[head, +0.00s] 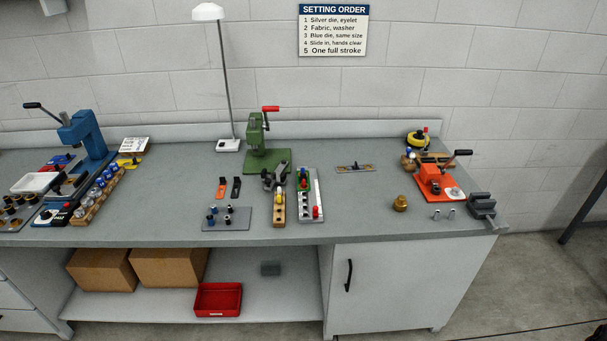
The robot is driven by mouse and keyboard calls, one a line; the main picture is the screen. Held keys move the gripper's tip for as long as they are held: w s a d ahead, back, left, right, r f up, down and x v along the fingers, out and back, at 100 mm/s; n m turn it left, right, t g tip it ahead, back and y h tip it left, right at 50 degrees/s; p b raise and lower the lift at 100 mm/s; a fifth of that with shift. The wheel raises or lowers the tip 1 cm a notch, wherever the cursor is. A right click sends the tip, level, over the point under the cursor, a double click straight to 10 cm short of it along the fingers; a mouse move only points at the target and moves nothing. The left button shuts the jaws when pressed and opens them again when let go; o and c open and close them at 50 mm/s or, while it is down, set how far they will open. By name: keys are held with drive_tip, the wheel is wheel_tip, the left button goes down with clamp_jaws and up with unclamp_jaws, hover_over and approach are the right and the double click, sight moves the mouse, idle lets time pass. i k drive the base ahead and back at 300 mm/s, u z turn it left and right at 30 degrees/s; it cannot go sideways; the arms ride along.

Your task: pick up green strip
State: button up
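I see no separate item that is clearly a green strip. A small green piece (303,180) shows at the back end of a narrow white tray (319,201), right of the green press; its shape is too small to tell. Two short strips lie left of the press: one orange and dark (221,188), one black (236,188). The green press (256,136) with a red handle stands on a green base plate mid-bench. My gripper is not in view.
A grey plate with small dies (226,218) and a wooden block (279,210) sit near the front. A blue press (84,138) stands left, an orange device (438,180) right. A lamp (228,145) stands behind. The bench front between the white tray and the brass piece (400,203) is clear.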

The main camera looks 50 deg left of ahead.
sight(298, 176)
drive_tip(key=u, duration=0.45)
drive_tip(key=i, duration=0.7)
drive_tip(key=u, duration=0.9)
drive_tip(key=i, duration=0.7)
drive_tip(key=u, duration=0.35)
